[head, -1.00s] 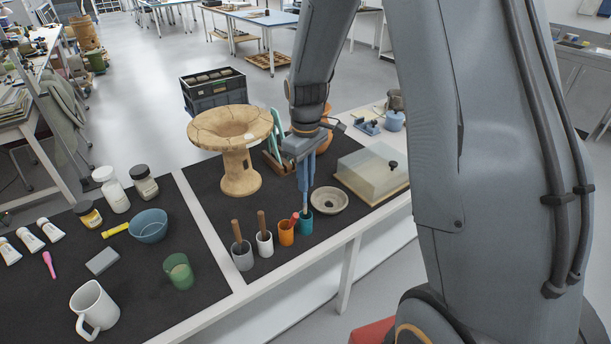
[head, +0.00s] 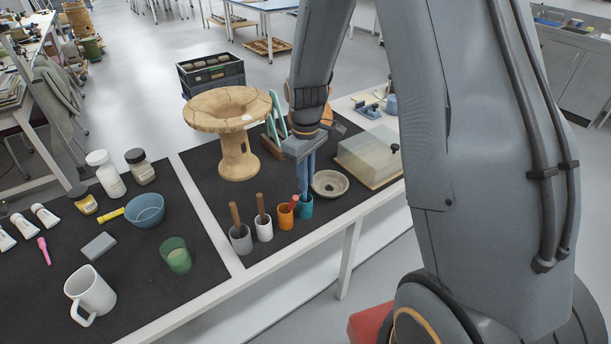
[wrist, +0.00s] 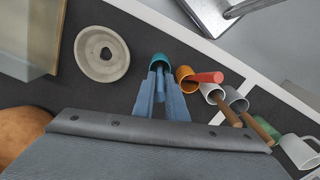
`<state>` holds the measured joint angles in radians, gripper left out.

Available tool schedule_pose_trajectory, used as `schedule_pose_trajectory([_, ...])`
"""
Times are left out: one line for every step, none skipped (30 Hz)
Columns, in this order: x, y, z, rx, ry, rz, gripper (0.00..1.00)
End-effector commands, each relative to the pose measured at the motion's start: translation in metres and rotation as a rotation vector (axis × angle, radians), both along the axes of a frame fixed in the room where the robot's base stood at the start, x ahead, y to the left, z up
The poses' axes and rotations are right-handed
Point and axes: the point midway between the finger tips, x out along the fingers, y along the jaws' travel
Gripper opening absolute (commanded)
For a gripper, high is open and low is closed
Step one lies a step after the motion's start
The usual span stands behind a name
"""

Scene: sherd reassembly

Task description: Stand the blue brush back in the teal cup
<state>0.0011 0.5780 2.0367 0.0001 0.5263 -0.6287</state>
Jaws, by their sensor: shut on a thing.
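The teal cup (head: 305,208) stands on the dark mat at the right end of a row of cups. My gripper (head: 307,187) points down over it, fingertips close to its rim. In the wrist view, my gripper (wrist: 161,101) is shut on the blue brush (wrist: 160,86), whose far end reaches into the mouth of the teal cup (wrist: 158,58). The brush looks roughly upright. In the head view the fingers hide most of it. I cannot tell whether its end touches the cup's bottom.
An orange cup (head: 285,217) with a red-handled tool stands close left of the teal cup. White (head: 264,230) and grey (head: 241,240) cups with wooden handles follow. A shallow stone-coloured dish (head: 330,184) and a clear-lidded box (head: 368,155) lie to the right. A clay stand (head: 238,155) is behind.

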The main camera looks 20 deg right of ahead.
Motion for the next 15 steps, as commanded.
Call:
schedule_pose_trajectory([0.0, 0.0, -0.0007, 0.0, 0.0, 0.0, 0.0])
schedule_pose_trajectory([-0.0001, -0.0001, -0.0008, 0.0, 0.0, 0.0, 0.0])
schedule_pose_trajectory([-0.0001, 0.0, -0.0009, 0.0, 0.0, 0.0, 0.0])
schedule_pose_trajectory([-0.0001, 0.0, -0.0009, 0.0, 0.0, 0.0, 0.0])
schedule_pose_trajectory([-0.0001, 0.0, -0.0009, 0.0, 0.0, 0.0, 0.0])
schedule_pose_trajectory([-0.0001, 0.0, -0.0008, 0.0, 0.0, 0.0, 0.0])
schedule_pose_trajectory([-0.0001, 0.0, -0.0008, 0.0, 0.0, 0.0, 0.0])
schedule_pose_trajectory([-0.0001, 0.0, -0.0008, 0.0, 0.0, 0.0, 0.0])
schedule_pose_trajectory([-0.0001, 0.0, -0.0008, 0.0, 0.0, 0.0, 0.14])
schedule_pose_trajectory([-0.0001, 0.0, -0.0008, 0.0, 0.0, 0.0, 0.19])
schedule_pose_trajectory([-0.0001, 0.0, -0.0008, 0.0, 0.0, 0.0, 0.24])
schedule_pose_trajectory([-0.0001, 0.0, -0.0008, 0.0, 0.0, 0.0, 0.3])
schedule_pose_trajectory([-0.0001, 0.0, -0.0008, 0.0, 0.0, 0.0, 0.34])
schedule_pose_trajectory([-0.0001, 0.0, -0.0008, 0.0, 0.0, 0.0, 0.34])
schedule_pose_trajectory([-0.0001, 0.0, -0.0008, 0.0, 0.0, 0.0, 0.34])
